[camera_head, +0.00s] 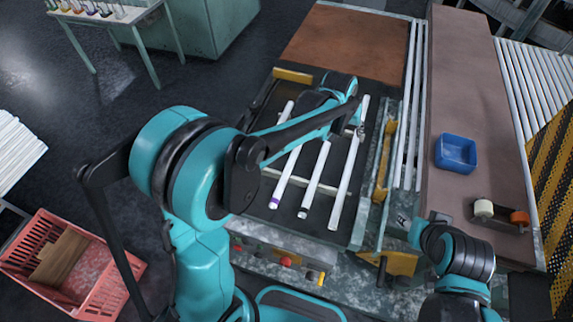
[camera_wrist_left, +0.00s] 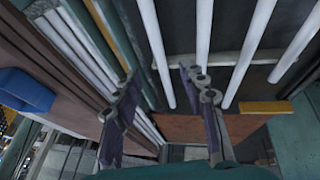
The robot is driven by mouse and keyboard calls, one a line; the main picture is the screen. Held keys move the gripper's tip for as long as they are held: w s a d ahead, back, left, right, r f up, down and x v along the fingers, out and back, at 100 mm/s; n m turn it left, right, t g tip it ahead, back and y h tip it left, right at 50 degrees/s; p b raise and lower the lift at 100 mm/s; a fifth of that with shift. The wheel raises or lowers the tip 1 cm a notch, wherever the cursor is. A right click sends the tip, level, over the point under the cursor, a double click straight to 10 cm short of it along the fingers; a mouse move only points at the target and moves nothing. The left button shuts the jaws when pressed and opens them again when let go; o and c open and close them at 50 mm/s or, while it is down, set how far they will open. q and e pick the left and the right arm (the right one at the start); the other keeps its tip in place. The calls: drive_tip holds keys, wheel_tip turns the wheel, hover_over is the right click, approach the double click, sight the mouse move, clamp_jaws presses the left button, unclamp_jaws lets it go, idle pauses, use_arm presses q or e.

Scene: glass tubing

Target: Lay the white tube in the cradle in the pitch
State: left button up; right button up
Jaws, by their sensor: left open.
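Several white tubes lie side by side on a dark bed (camera_head: 322,228). My left gripper (camera_head: 358,130) is near the far part of the right tube. In the left wrist view the open gripper (camera_wrist_left: 163,88) has a white tube (camera_wrist_left: 155,50) between its fingers' lines of sight; contact cannot be told. My right gripper (camera_head: 405,222) is near the bed's right front corner, its jaws unclear. I cannot single out the cradle.
A yellow-edged rail (camera_head: 383,165) borders the bed on the right. A brown bench (camera_head: 465,100) beyond holds a blue bin (camera_head: 456,152) and a tape dispenser (camera_head: 500,214). A red crate (camera_head: 75,280) stands on the floor at left. A control panel (camera_head: 275,260) fronts the bed.

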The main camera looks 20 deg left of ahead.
use_arm(q)
drive_tip(key=s+a+r+t, duration=0.1)
drive_tip(key=s+a+r, duration=0.25)
drive_tip(key=s, duration=0.25)
drive_tip(key=s+a+r, duration=0.3)
drive_tip(key=s+a, duration=0.1)
drive_tip(key=s, duration=0.1)
drive_tip(key=s+a+f+y, duration=0.1)
drive_tip(key=s+a, duration=0.2)
drive_tip(key=s, duration=0.4)
drive_tip(key=s+a+f+t+y, duration=0.1)
drive_tip(key=s+a, duration=0.3)
drive_tip(key=s, duration=0.4)
drive_tip(key=shift+f+t, duration=0.3)
drive_tip(key=shift+f, duration=0.15)
drive_tip(key=shift+s+a, duration=0.1)
wheel_tip(320, 180, down, 10)
drive_tip(key=b, duration=1)
drive_tip(key=shift+f+b, duration=0.25)
drive_tip(key=shift+b, duration=0.05)
